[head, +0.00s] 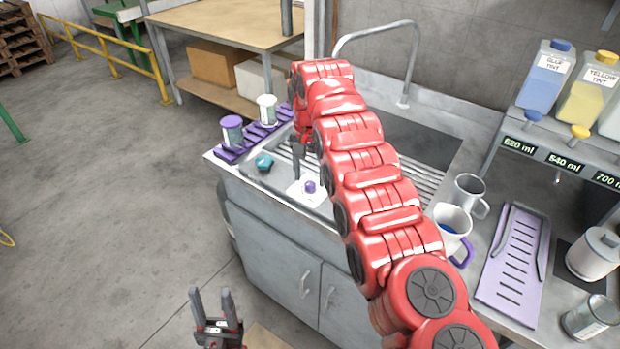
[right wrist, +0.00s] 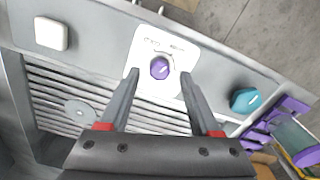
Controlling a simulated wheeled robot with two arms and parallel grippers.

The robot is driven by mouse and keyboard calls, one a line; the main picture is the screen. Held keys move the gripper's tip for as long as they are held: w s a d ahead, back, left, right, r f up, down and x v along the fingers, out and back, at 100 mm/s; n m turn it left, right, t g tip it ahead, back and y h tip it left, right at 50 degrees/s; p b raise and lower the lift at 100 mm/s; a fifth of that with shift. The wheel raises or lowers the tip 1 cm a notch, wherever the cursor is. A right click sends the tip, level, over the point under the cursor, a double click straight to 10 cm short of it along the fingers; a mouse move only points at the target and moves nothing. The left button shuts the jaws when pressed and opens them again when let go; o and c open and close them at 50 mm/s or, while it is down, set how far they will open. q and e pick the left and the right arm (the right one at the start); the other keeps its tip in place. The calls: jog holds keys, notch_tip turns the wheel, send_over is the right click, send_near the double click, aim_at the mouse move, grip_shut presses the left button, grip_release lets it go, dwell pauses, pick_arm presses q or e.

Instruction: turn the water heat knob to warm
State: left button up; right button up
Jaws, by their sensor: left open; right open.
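The water heat knob is a small purple knob (head: 310,186) on a white plate at the front edge of the sink counter. In the right wrist view the purple knob (right wrist: 160,68) has a light pointer mark, and the white plate (right wrist: 150,42) carries small markings too blurred to read. My right gripper (right wrist: 157,85) is open, with its two fingers on either side of the knob; I cannot tell if they touch it. In the head view my right gripper (head: 298,165) points down at the plate. My left gripper (head: 212,300) is open and empty, low in front of the cabinet.
A teal piece (head: 264,162) lies left of the plate, near a purple rack (head: 232,155) with containers. A white block (right wrist: 51,33) is on the counter's other side. Mugs (head: 468,195) and a lilac tray (head: 515,262) stand at right.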

aim_at(310, 183)
notch_tip(310, 183, up, 16)
jog(key=p, duration=1.4)
jog(key=shift+f+p, duration=0.25)
jog(key=shift+p, duration=0.05)
jog(key=shift+f, duration=0.1)
